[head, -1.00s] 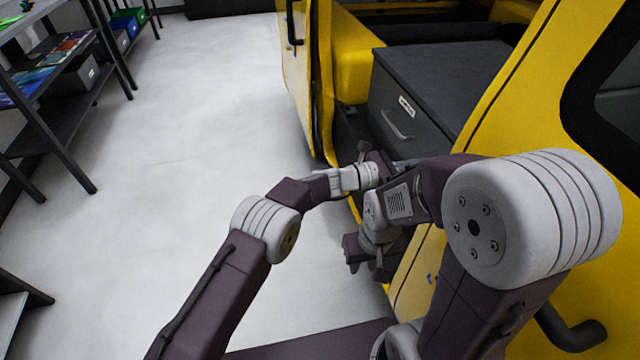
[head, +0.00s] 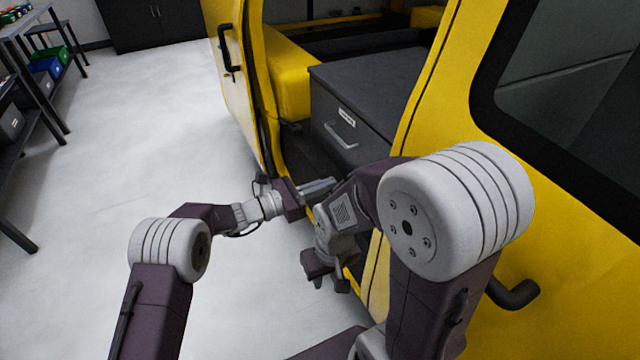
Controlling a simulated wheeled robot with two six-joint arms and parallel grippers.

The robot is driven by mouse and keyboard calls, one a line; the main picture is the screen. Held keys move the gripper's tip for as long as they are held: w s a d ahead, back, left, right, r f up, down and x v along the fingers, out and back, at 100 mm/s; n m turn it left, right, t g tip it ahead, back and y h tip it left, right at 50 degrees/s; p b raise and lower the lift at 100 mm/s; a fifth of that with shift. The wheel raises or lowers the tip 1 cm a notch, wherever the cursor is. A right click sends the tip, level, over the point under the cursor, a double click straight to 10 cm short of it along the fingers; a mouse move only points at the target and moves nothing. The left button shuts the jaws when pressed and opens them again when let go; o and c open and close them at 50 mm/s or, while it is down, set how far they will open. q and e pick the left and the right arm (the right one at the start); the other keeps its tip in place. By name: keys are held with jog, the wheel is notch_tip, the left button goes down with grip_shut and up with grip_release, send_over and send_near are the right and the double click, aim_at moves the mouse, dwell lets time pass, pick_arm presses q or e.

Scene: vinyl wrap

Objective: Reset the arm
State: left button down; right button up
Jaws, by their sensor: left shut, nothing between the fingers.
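My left gripper (head: 318,186) is at the end of the purple and grey arm from the left. Its grey fingers are together and empty, pointing right in front of the vehicle's open doorway. My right gripper (head: 330,284) hangs lower, pointing down beside the yellow body side. Its two small fingers look apart with nothing between them. The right arm's large grey joint covers part of the vehicle side.
A yellow vehicle (head: 560,215) fills the right, its door (head: 228,75) standing open. A dark drawer cabinet (head: 345,125) sits inside the doorway. Shelving (head: 35,120) stands at far left. Dark cupboards (head: 150,25) are at the back. The pale floor (head: 140,130) between is clear.

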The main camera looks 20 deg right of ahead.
pick_arm(q)
jog(key=shift+a, duration=0.6)
